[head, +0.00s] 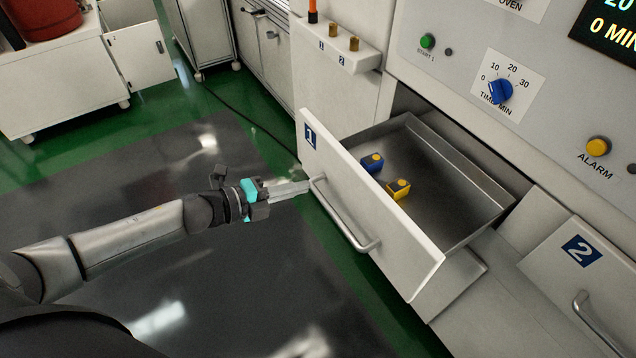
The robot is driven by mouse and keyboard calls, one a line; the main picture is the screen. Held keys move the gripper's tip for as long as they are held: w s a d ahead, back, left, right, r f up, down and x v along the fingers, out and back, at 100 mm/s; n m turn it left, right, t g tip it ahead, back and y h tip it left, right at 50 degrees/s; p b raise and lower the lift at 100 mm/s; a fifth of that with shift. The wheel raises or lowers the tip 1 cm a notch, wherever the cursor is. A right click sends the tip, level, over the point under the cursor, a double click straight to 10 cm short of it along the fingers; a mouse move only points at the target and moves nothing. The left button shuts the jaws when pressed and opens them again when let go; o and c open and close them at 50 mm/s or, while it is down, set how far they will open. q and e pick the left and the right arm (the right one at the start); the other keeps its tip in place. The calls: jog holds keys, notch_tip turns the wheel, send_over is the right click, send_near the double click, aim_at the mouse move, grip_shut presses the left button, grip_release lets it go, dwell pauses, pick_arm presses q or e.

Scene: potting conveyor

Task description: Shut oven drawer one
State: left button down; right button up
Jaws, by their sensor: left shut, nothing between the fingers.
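Oven drawer one (372,218), with a white front and a blue "1" label, stands pulled out of the oven. Its metal tray shows inside. A blue block with a yellow top (372,162) and a yellow block with a blue part (398,189) lie in the tray. My left gripper (305,186) is shut and empty, its fingertips at the drawer front near the upper left end of the bar handle (345,222). I cannot tell whether they touch it. My right gripper is not in view.
Drawer two (570,285), with its own handle, is at the lower right. The oven panel above has a green button (428,41), a blue timer knob (500,91) and a yellow alarm button (598,146). A white cart (80,75) stands back left. Floor before the drawer is clear.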

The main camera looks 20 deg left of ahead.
aim_at(331, 180)
pick_arm(q)
jog(key=shift+b+x, duration=0.3)
jog(key=shift+x, duration=2.45)
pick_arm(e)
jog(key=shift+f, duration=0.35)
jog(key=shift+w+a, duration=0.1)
